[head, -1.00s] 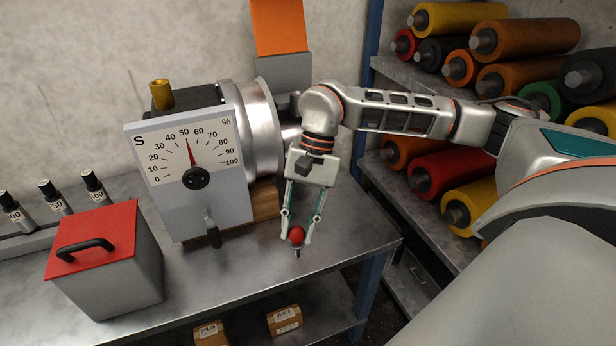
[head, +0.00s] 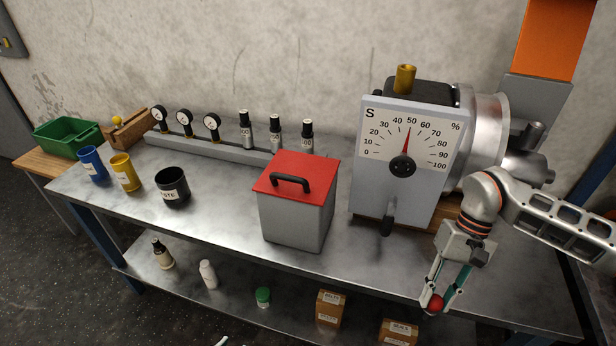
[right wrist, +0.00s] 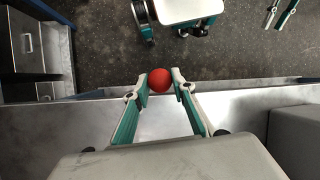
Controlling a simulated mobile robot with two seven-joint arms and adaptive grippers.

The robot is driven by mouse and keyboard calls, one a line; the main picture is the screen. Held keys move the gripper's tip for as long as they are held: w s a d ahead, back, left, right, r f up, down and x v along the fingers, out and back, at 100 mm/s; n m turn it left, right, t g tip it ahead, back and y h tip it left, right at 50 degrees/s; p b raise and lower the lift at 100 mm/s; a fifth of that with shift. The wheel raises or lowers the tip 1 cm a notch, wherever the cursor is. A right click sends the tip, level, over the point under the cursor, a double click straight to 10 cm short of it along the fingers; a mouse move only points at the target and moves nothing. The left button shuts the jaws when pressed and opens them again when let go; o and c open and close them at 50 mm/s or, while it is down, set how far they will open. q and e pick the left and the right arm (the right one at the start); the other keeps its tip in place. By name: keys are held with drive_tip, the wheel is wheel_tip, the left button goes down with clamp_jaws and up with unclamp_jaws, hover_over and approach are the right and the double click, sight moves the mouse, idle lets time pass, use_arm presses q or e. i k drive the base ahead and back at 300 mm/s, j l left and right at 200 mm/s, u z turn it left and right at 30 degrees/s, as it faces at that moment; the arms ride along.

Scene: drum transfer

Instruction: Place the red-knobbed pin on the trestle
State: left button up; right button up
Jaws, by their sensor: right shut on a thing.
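My right gripper (head: 441,300) is shut on the red-knobbed pin (head: 436,304) by its round red knob. In the right wrist view the knob (right wrist: 159,80) sits between the two fingertips; the pin's shank is hidden there. The pin is held off the surface near the bench's front edge. A wooden stand (head: 130,135) with a yellow knob on it, probably the trestle, stands at the far left end of the bench. My left gripper shows only in part; its fingers (right wrist: 280,13) are apart and empty at the top right of the right wrist view.
Between the pin and the stand are a red-lidded grey box (head: 295,220), a row of gauges and black-capped cylinders on a rail (head: 215,150), and blue, yellow and black cups (head: 172,186). The dial machine (head: 400,190) stands behind my right gripper. The front strip of the bench is clear.

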sight(207, 201)
drive_tip(key=j+z, duration=0.25)
drive_tip(key=j, duration=1.35)
drive_tip(key=i+j+z, duration=0.1)
drive_tip(key=j, duration=0.7)
drive_tip(key=i+j+z, duration=0.15)
drive_tip(key=j, duration=0.65)
